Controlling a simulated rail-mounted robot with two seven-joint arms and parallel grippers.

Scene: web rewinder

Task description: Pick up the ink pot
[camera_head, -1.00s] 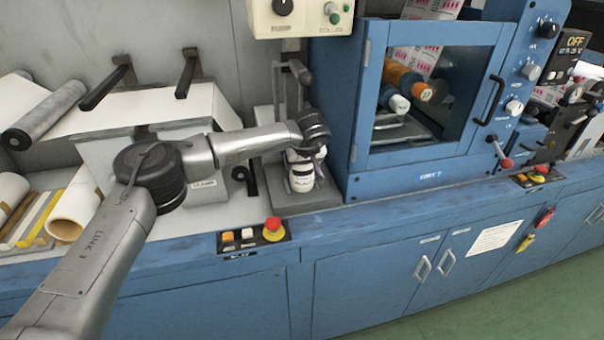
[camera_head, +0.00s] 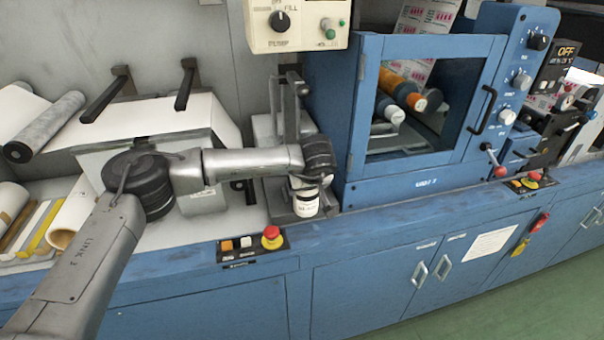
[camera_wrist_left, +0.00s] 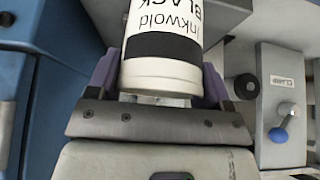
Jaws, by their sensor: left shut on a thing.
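The ink pot (camera_head: 306,204) is a small white pot with a black band and a label. In the left wrist view the pot (camera_wrist_left: 165,45) shows large, and its label reads "Inkwold BLACK". My left gripper (camera_head: 307,182) is shut on it, with a purple-lined finger on each side of the pot in the wrist view (camera_wrist_left: 160,78). In the head view my wrist hides the pot's top. The pot is near the front of the grey filler base (camera_head: 325,205); I cannot tell how far it is above the base. My right gripper is not in view.
A blue windowed cabinet (camera_head: 355,125) stands close to the right of the pot. The fill control box (camera_head: 298,24) hangs above. A button panel with a red stop button (camera_head: 271,237) sits at the bench front. White rolls (camera_head: 72,222) lie at left.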

